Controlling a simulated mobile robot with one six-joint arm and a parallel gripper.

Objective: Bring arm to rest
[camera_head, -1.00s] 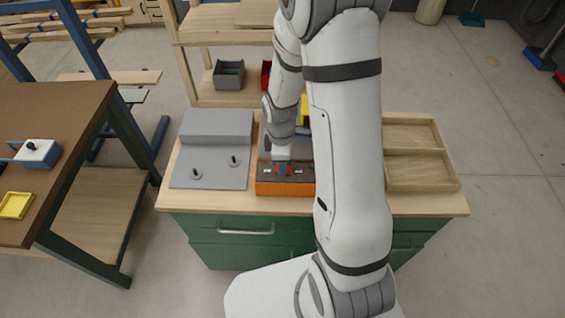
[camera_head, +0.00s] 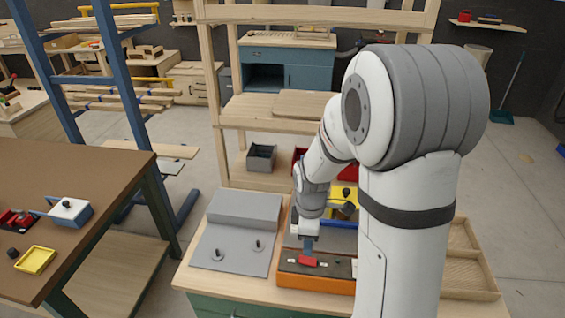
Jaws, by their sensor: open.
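My gripper (camera_head: 308,250) points down over the orange box (camera_head: 316,284) with the dark top on the wooden bench. A small red piece (camera_head: 308,261) sits on the box's dark top, right at my fingertips. The fingers are small here, and I cannot tell whether they touch the red piece. My white arm covers the right part of the box and of the bench top.
A grey stepped fixture with two pegs (camera_head: 240,232) stands left of the box. A wooden tray (camera_head: 470,265) lies at the right. A wooden shelf (camera_head: 270,125) rises behind the bench. A brown table (camera_head: 75,195) stands at the left, with a floor gap between.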

